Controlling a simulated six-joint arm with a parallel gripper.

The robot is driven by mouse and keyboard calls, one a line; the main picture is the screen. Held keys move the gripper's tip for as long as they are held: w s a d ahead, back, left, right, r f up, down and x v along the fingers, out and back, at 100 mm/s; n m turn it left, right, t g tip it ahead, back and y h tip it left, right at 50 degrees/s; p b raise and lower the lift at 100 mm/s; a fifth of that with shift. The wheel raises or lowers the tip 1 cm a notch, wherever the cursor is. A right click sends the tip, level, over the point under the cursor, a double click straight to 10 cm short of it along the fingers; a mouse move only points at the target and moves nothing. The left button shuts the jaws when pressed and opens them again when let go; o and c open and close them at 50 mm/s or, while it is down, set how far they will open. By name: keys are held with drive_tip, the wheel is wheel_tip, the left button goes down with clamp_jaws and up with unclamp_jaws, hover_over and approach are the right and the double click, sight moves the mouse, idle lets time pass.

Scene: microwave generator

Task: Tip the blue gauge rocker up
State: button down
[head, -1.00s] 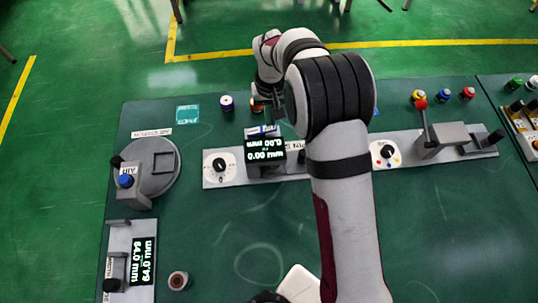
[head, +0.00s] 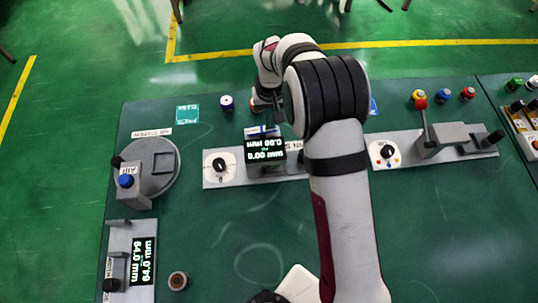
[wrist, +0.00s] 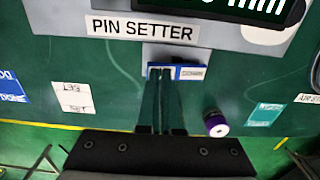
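The blue gauge rocker (wrist: 190,72), a small blue and white piece, sits on the grey pin setter block (wrist: 170,54) in the wrist view. In the head view the rocker (head: 262,131) shows at the back of the black display (head: 265,151). My gripper (wrist: 160,71) has its two dark fingers close together, with their tips at the rocker's left-centre part. Whether the tips press on it or hover just over it cannot be told. In the head view my wrist partly hides the gripper.
A white and purple cylinder (wrist: 215,124) stands right of the fingers in the wrist view. A black knob (head: 219,165) is left of the display. A red-topped lever (head: 421,104) stands to the right. Flat cards lie on the green table around the fingers.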

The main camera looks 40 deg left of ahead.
drive_tip(key=shift+f, duration=0.35)
drive_tip(key=shift+r, duration=3.55)
drive_tip(key=d+r+m, duration=0.3)
drive_tip(key=d+r, duration=0.3)
drive_tip(key=d, duration=0.4)
drive_tip(key=d+r+m, duration=0.3)
drive_tip(key=d+r, duration=0.2)
drive_tip(key=d, duration=0.5)
drive_tip(key=s+d+m+y, duration=0.1)
drive_tip(key=s+d+m, duration=0.7)
drive_tip(key=s+d, duration=0.6)
drive_tip(key=s, duration=0.3)
drive_tip(key=shift+s+r+m+y, duration=0.3)
drive_tip(key=shift+s+r+y, duration=0.05)
drive_tip(key=shift+s+y, duration=0.05)
